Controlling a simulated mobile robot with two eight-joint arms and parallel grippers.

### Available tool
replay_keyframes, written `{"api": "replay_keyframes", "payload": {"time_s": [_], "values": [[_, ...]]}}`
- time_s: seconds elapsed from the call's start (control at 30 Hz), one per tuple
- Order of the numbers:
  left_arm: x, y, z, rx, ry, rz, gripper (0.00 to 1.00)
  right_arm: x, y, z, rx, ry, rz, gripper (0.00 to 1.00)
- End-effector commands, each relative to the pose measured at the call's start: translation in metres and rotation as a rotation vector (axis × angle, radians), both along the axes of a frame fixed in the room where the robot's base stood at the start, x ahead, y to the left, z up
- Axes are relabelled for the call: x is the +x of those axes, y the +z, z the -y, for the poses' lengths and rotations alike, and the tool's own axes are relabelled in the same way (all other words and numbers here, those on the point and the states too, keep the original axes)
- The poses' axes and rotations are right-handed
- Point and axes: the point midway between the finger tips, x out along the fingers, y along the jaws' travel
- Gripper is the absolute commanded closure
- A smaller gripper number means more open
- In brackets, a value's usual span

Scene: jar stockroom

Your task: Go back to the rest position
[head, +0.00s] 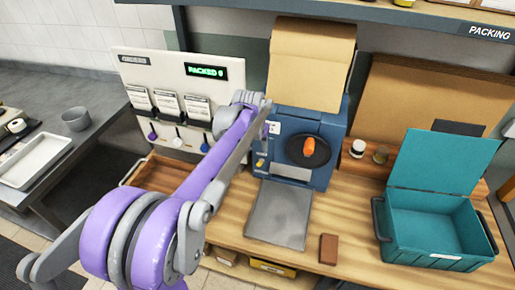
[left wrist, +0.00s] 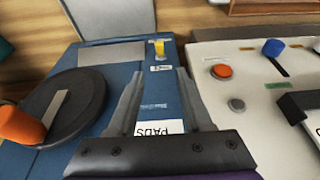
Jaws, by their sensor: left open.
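My left arm, purple and grey, reaches in from the lower left of the head view. Its gripper (head: 262,112) is in front of the left part of a blue machine (head: 325,132). In the left wrist view the two grey fingers of this gripper (left wrist: 158,85) stand apart over the blue machine (left wrist: 110,75), with nothing held between them. The machine has a black disc (head: 308,150) with an orange handle (head: 309,146) and a yellow switch (left wrist: 159,48). My right gripper is not in view.
A white panel (head: 150,75) with a green PACKED display stands left of the machine. A grey plate (head: 280,213) and a brown block (head: 328,248) lie on the wooden bench. An open teal box (head: 430,225) is at right. A shelf (head: 400,18) runs overhead.

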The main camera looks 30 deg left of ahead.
Motion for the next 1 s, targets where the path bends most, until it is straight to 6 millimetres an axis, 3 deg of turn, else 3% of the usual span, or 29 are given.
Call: {"api": "replay_keyframes", "payload": {"time_s": [0.33,0.47,0.57,0.77,1.0], "values": [[0.0,0.0,0.0,0.0,0.0,0.0,0.5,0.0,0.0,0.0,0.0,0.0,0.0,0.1],[-0.011,0.003,0.01,0.003,-0.011,0.008,0.5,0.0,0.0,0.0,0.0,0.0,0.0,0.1],[-0.034,0.008,0.031,0.006,-0.036,0.025,0.5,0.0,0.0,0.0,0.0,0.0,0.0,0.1],[-0.107,0.008,0.082,0.016,-0.102,0.078,0.5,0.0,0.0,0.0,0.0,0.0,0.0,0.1],[-0.195,-0.02,0.126,0.023,-0.182,0.145,0.5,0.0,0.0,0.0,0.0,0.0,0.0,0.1]]}}
